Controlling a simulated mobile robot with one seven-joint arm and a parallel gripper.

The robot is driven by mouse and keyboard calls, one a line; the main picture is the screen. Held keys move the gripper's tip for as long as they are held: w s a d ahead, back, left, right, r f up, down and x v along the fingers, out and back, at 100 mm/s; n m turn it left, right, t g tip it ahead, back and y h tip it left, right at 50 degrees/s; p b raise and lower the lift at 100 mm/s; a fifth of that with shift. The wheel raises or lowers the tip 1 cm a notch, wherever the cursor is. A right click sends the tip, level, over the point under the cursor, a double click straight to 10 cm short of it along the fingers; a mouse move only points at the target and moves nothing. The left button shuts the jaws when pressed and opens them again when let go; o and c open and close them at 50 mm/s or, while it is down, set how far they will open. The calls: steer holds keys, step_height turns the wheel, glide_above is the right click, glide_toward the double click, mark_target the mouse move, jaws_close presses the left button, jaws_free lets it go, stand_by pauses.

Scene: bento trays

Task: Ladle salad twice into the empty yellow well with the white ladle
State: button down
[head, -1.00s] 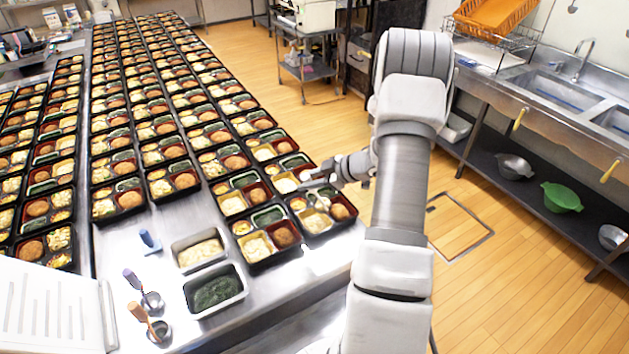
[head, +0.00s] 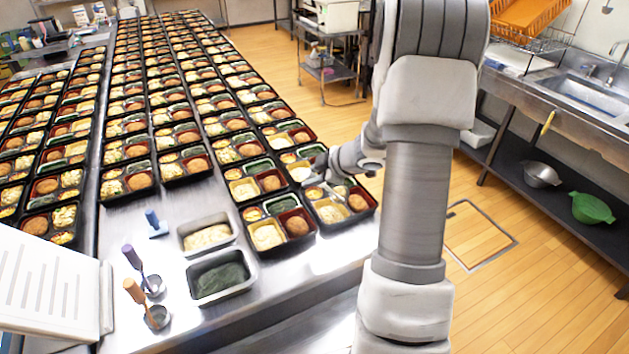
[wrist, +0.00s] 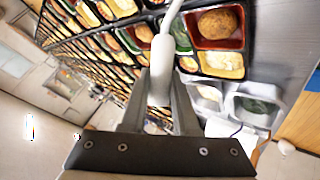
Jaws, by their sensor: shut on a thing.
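My gripper (wrist: 158,98) is shut on the white ladle's handle (wrist: 162,50), which runs up out of the wrist view. In the head view my gripper (head: 322,170) hangs over the nearest bento trays at the right, partly hidden by my arm. The ladle's bowl cannot be made out clearly. The front right bento tray (head: 372,212) has wells with pale yellow, brown and green contents. I cannot tell which yellow well is empty. A metal pan of pale salad-like food (head: 181,236) stands left of these trays, with a pan of dark greens (head: 190,294) in front of it.
A purple-handled ladle (head: 133,257) and an orange-handled ladle (head: 134,291) stand at the left front, with a blue-handled tool (head: 153,221) behind. Rows of filled trays cover the rear of the counter.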

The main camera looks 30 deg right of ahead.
steer(key=a+f+n+h+b, duration=0.1)
steer(key=f+b, duration=0.1)
steer(key=b, duration=0.3)
steer(key=a+f+h+b, duration=0.2)
steer(key=b, duration=0.3)
steer(key=a+f+n+h+b, duration=0.1)
steer(key=a+f+h+b, duration=0.1)
steer(key=b, duration=0.3)
steer(key=shift+w+a+f+n, duration=0.1)
steer(key=shift+w+f+n, duration=0.1)
steer(key=shift+f+n, duration=0.1)
steer(key=shift+a, duration=0.1)
steer(key=shift+a+r, duration=0.1)
steer(key=shift+r, duration=0.1)
stand_by(1.3)
